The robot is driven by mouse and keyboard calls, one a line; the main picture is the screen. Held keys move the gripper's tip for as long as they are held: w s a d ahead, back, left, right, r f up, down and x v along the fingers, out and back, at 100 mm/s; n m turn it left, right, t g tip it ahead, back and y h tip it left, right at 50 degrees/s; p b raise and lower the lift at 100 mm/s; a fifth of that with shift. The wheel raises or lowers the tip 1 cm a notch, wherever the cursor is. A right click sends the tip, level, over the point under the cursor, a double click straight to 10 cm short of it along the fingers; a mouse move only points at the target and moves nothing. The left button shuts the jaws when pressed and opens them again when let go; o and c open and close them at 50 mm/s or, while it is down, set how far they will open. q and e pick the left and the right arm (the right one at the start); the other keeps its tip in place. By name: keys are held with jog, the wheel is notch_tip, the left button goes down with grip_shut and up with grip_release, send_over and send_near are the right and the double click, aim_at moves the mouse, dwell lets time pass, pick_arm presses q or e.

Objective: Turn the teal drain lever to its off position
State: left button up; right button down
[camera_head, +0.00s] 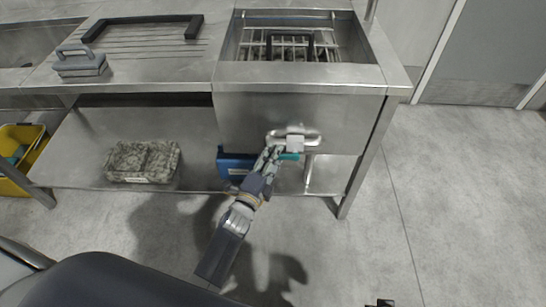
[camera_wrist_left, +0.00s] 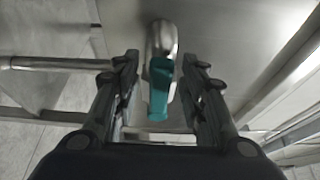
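The teal drain lever (camera_wrist_left: 159,92) hangs from a metal fitting below the sink basin. In the head view a small part of the teal lever (camera_head: 290,156) shows beside my left fingertips, pointing right, and the rest is hidden. My left gripper (camera_head: 271,153) reaches up to it from below. In the wrist view my left gripper (camera_wrist_left: 160,64) is open, with one finger on each side of the lever and a gap to both. A small dark tip at the bottom edge of the head view may be my right gripper (camera_head: 380,303); its fingers cannot be made out.
The steel sink basin (camera_head: 300,74) with a rack stands above the lever. A blue box (camera_head: 233,164) is behind my left gripper, and a table leg (camera_head: 364,160) stands to its right. A stone-patterned box (camera_head: 143,161) lies on the lower shelf (camera_head: 85,165). The floor at right is clear.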

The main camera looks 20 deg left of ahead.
pick_arm(q)
jog(key=shift+w, duration=0.3)
grip_shut()
jog(key=shift+r, duration=0.1)
